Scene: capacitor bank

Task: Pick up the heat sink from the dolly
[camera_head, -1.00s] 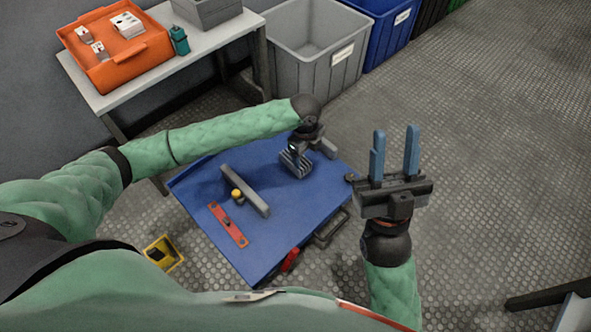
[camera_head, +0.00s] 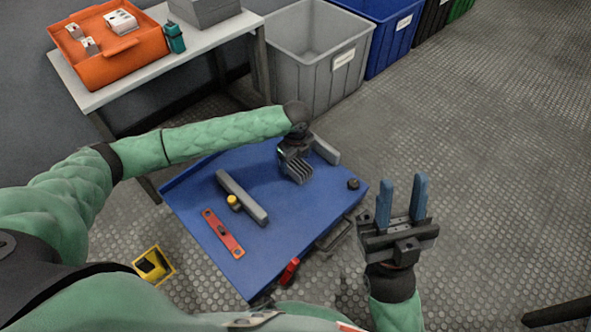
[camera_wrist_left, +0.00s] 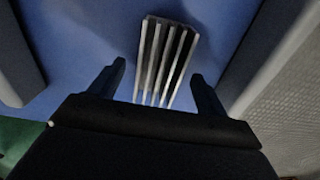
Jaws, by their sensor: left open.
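The grey finned heat sink (camera_head: 298,172) lies on the blue dolly top (camera_head: 285,215), toward its far side. My left gripper (camera_head: 289,150) is over the heat sink, pointing down and partly hiding it. In the left wrist view, the heat sink (camera_wrist_left: 168,50) shows its parallel fins between the two dark fingers of the open left gripper (camera_wrist_left: 158,72). I see no clear contact between fingers and fins. My right gripper (camera_head: 403,178), with blue fingers pointing up, is open and empty to the right of the dolly.
A grey bar (camera_head: 242,197), a yellow knob (camera_head: 233,202), a red strip (camera_head: 222,233) and a black puck (camera_head: 353,184) are on the dolly. A table with an orange tray (camera_head: 107,57) and a grey bin (camera_head: 318,65) stand behind. A yellow box (camera_head: 154,265) is on the floor at left.

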